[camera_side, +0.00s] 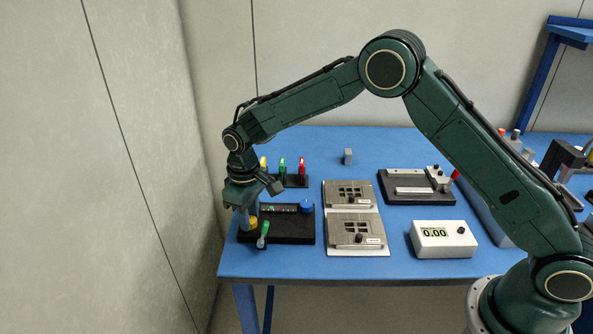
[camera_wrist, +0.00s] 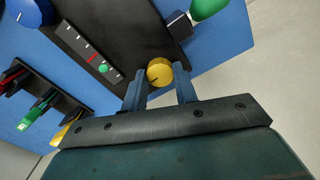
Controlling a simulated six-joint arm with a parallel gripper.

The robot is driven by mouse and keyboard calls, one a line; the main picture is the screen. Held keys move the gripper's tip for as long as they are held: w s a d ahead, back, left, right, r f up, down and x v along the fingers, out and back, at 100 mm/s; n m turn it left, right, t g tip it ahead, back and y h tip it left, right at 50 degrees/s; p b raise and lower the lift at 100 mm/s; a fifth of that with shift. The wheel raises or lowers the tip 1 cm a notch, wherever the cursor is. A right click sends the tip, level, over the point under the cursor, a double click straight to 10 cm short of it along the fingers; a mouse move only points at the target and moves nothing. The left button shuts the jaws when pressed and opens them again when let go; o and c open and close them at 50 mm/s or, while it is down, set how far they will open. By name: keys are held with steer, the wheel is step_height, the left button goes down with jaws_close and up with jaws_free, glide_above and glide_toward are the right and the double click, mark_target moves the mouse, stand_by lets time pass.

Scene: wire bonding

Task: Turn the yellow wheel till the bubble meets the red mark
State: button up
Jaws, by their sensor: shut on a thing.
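The yellow wheel (camera_wrist: 159,72) sits on the black base (camera_wrist: 122,36), between the two blue fingers of my gripper (camera_wrist: 160,84), which is shut on it. In the side view the yellow wheel (camera_side: 253,222) shows at the left end of the base, beside my gripper (camera_side: 248,220). The dark gauge strip (camera_wrist: 85,50) has several white ticks and a red mark (camera_wrist: 93,57). The green bubble (camera_wrist: 103,69) lies close to the red mark but apart from it, toward the strip's lower right end.
A blue wheel (camera_side: 306,206) stands at the base's other end. A green-handled tool (camera_side: 263,236) is close beside my gripper. Yellow, green and red-handled tools stand in a black rack (camera_side: 295,180) behind. Metal plates (camera_side: 350,195) and a meter reading 0.00 (camera_side: 443,239) are to the right.

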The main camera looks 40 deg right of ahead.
steer(key=shift+n, duration=0.3)
steer(key=n, duration=1)
steer(key=shift+n, duration=2)
steer(key=o, duration=1)
steer(key=shift+c, duration=0.2)
steer(key=shift+r, duration=0.1)
